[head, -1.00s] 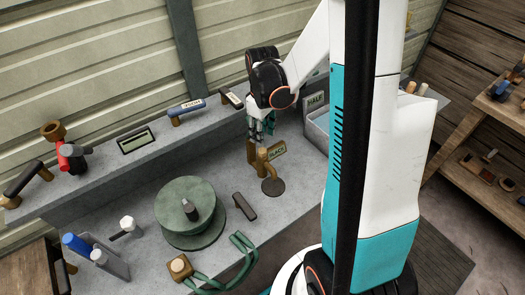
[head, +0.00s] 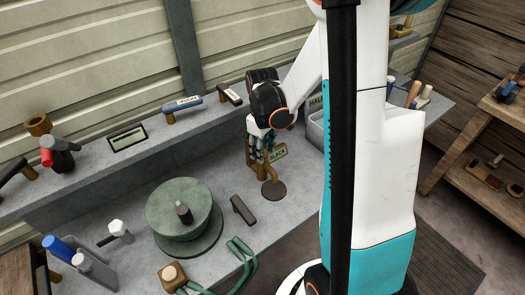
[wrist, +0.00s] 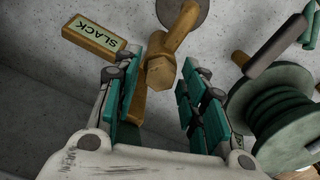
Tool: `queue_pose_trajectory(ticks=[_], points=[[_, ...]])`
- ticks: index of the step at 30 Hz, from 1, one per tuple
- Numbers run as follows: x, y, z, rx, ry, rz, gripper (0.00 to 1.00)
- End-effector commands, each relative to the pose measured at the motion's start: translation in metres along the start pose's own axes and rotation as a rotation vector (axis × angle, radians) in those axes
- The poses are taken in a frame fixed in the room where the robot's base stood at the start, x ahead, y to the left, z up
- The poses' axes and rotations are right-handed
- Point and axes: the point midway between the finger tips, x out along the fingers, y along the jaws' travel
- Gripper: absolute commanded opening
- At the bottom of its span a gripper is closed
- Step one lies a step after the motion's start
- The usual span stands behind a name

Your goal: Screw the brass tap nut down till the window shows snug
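The brass tap nut (wrist: 160,72) is a hexagonal head on a brass tap (wrist: 178,30) in the wrist view. The tap's round dark base (head: 273,190) stands on the grey bench in the head view. The window plate beside it (wrist: 92,37) reads SLACK; it also shows in the head view (head: 278,153). My gripper (wrist: 172,64) is open, with its teal fingers on either side of the nut and gaps visible. In the head view my gripper (head: 262,145) points down over the tap and hides the nut.
A green round spool-like stand (head: 183,215) and a dark block (head: 242,210) are on the bench left of the tap. A HALF plate (head: 317,103) is at the right. A ledge with a blue-handled piece (head: 183,104) runs behind. Bench between is clear.

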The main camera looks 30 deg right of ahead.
Motion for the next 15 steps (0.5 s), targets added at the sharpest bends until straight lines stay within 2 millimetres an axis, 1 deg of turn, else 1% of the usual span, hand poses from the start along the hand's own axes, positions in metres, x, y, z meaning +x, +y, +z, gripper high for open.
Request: queue_pose_trajectory(ticks=[1, 2, 3, 5, 11, 15], points=[[-0.0002, 0.0, 0.0, 0.0, 0.0, 0.0, 0.28], [-0.0002, 0.0, 0.0, 0.0, 0.0, 0.0, 0.21], [-0.0002, 0.0, 0.0, 0.0, 0.0, 0.0, 0.12], [-0.0001, 0.0, 0.0, 0.0, 0.0, 0.0, 0.0], [0.0003, 0.0, 0.0, 0.027, 0.0, 0.0, 0.0], [0.0011, 0.0, 0.0002, 0.176, 0.0, 0.0, 0.0]])
